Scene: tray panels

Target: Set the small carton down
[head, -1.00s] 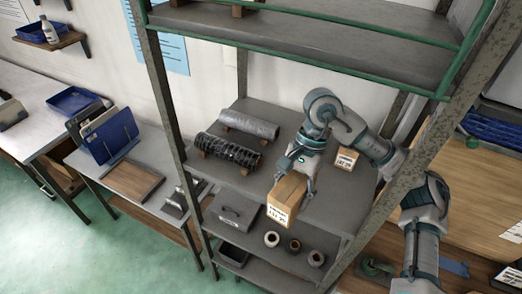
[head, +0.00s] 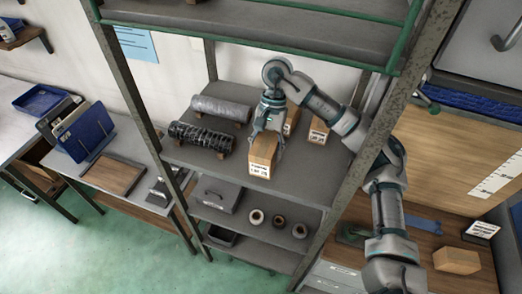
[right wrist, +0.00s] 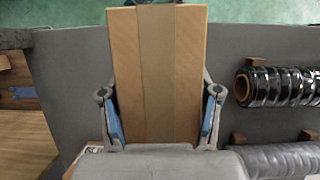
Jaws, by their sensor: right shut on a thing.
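The small carton (head: 261,160), a brown box with a white printed label, is in my right gripper (head: 267,138). The gripper reaches down from above with a finger on each side of it. The right wrist view shows the carton's taped top (right wrist: 156,75) between the blue finger pads. The carton is at the front part of the grey middle shelf (head: 302,183); I cannot tell whether its underside touches the shelf. My left gripper is not in view.
Two more labelled cartons stand behind, one (head: 291,122) partly hidden by my gripper, the other (head: 318,131) to its right. A black wrapped roll (head: 201,139) and a grey roll (head: 221,108) lie left. Shelf posts flank the bay; an upper shelf (head: 260,32) is above.

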